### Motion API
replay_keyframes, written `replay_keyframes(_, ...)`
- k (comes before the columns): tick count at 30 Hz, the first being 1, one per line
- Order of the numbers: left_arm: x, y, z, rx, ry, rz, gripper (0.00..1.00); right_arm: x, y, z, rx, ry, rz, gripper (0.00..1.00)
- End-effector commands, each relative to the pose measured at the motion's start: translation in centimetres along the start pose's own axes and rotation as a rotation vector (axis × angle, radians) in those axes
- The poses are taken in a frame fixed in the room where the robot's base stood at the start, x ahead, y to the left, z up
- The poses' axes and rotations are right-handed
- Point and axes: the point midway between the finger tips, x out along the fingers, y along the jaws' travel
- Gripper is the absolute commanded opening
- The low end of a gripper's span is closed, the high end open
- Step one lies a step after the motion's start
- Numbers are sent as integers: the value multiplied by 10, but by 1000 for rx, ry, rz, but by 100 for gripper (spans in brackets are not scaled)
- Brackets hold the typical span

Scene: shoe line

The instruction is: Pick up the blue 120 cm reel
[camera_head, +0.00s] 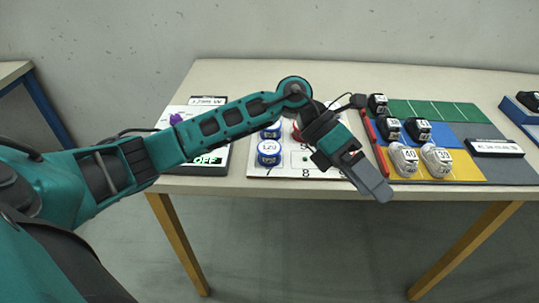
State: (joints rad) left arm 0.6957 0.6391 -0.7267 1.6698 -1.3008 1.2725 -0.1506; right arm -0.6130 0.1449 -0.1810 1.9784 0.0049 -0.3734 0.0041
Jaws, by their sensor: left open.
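A blue reel (269,152) with a white top reading 120 sits near the front left of a white numbered board on the table. Another blue reel (271,131) stands just behind it, partly hidden by my left arm. My left gripper (377,185) is open, points down to the right and hangs near the table's front edge. It is well to the right of the 120 reel and apart from it. No object shows between its fingers. My right gripper is out of view.
The white board (305,172) shows digits 7 and 8; a red item (296,131) on it is half hidden by my arm. A coloured mat (462,169) at right holds several shoes. A panel reading OFF (207,160) lies left. A red bar (377,150) borders the mat.

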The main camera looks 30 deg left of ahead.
Motion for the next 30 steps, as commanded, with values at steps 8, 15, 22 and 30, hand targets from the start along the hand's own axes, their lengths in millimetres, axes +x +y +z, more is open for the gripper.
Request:
replay_keyframes(8,-149,68,-15,119,485,617,90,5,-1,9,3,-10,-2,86)
replay_keyframes(15,-223,73,-22,53,633,836,90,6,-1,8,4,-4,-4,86)
replay_keyframes(22,-210,98,-42,44,648,849,90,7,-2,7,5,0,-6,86)
replay_keyframes(30,-192,124,-60,47,642,848,90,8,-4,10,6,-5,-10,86)
